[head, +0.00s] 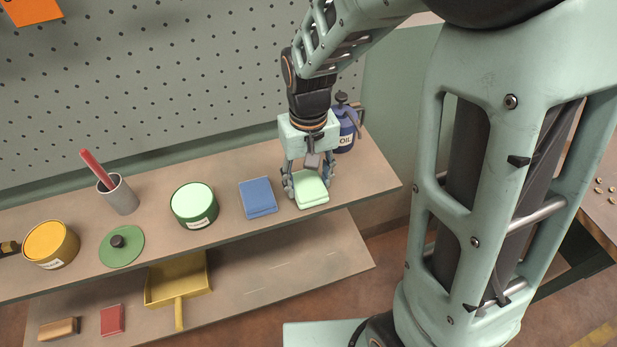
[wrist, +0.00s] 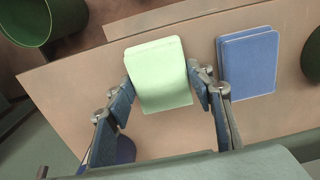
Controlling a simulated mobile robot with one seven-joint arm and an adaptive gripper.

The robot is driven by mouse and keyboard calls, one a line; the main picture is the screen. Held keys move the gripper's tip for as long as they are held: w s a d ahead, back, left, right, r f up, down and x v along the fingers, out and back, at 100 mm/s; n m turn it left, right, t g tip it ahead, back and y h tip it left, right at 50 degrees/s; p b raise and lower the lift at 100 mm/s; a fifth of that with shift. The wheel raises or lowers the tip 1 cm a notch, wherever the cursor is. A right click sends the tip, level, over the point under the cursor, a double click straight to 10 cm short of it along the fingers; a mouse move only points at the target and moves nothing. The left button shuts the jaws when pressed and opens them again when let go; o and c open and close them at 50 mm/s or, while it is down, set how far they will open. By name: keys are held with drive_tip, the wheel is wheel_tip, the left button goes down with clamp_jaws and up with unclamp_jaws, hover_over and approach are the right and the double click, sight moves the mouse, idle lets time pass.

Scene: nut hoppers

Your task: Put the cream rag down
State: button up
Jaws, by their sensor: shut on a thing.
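A pale, greenish folded rag (head: 311,190) is held between the two fingers of my gripper (head: 309,182), near the right end of the upper shelf (head: 345,195). It looks more pale green than cream. In the wrist view the rag (wrist: 160,78) lies flat and level between the fingertips of my gripper (wrist: 162,84), with a finger against each side. It is at or just above the shelf surface; I cannot tell whether it touches. Its underside is hidden.
A folded blue rag (head: 258,197) lies close to the left. Further left are a green tin (head: 194,205), a grey cup (head: 119,196), a green lid (head: 121,248) and a yellow tin (head: 51,244). A blue oil can (head: 345,133) stands behind my gripper. A yellow dustpan (head: 178,283) is below.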

sight(309, 184)
drive_tip(key=shift+f, duration=0.15)
drive_tip(key=o, duration=1)
wheel_tip(309, 184, up, 12)
drive_tip(key=shift+r+p, duration=0.15)
drive_tip(key=shift+p, duration=0.3)
